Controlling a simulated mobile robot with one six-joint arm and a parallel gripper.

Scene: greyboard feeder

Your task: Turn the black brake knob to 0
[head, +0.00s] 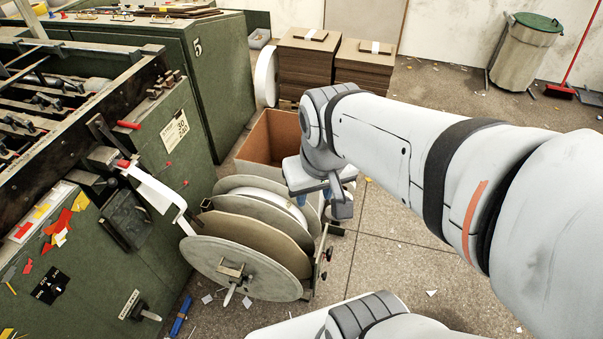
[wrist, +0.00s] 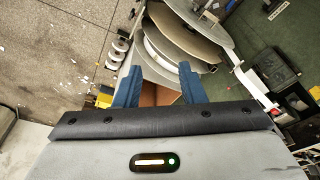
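A black knob (head: 142,311) with a pale pointer sticks out low on the green machine's front panel, beside a small white label (head: 129,304). The label's lettering is too small to read. A black plate with white markings (head: 50,287) is on the same panel to its left. My gripper (head: 341,200) is above the right side of the reels, well apart from the knob. In the wrist view its two blue fingers (wrist: 158,72) are spread with nothing between them. The knob's setting cannot be made out.
Large grey reels (head: 245,268) stand between my gripper and the green machine (head: 100,240). A white strip (head: 155,192) runs from the machine to the reels. An open cardboard box (head: 268,140) is behind them. A blue object (head: 181,316) lies on the floor.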

